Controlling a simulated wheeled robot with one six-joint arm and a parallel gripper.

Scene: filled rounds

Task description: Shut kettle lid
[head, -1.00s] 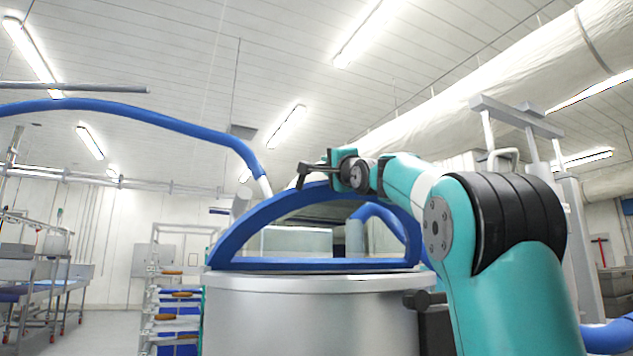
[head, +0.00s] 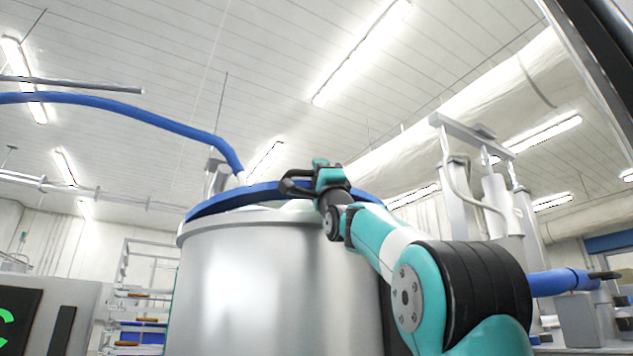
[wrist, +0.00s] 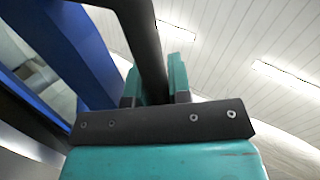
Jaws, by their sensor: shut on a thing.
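The large silver kettle (head: 255,285) stands in the middle of the head view. Its blue-rimmed lid (head: 238,198) is tilted low, its raised edge a little above the kettle top. The lid's blue rim also shows at the left of the wrist view (wrist: 72,45). My gripper (head: 325,180) is at the right part of the lid, shut on the dark lid handle (head: 293,185). In the wrist view the handle (wrist: 140,30) passes between the teal fingers (wrist: 155,82). The lid's far and hinge edges are hidden.
A blue hose (head: 120,103) arches at upper left. A rack with trays (head: 140,310) stands behind the kettle at left. A grey panel with a green mark (head: 60,310) is at lower left. Metal posts and pipes (head: 490,200) stand at right.

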